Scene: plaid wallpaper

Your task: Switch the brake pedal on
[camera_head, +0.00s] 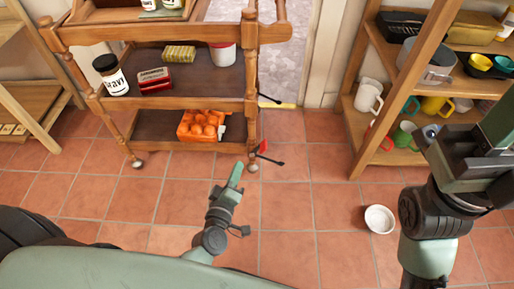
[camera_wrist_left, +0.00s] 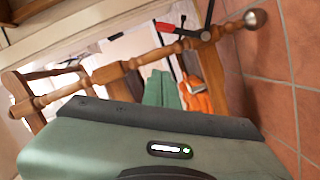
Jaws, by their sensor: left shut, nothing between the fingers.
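A wooden trolley (camera_head: 170,107) stands ahead of me. By its near right caster, a small red piece (camera_head: 263,146) and a thin black lever (camera_head: 270,160) look like the brake pedal; I cannot tell whether it is on or off. The red piece also shows near the top of the left wrist view (camera_wrist_left: 165,27), beside the black bar. My left gripper (camera_head: 236,173) is shut and empty, low in front of the trolley's right leg, apart from the red piece. Its green fingers show in the left wrist view (camera_wrist_left: 162,90). My right gripper (camera_head: 488,150) is at the right; its fingertips are unclear.
A white bowl (camera_head: 380,219) sits on the tiles at right. A wooden shelf (camera_head: 366,128) with mugs stands behind it. The floor between bowl and trolley is clear.

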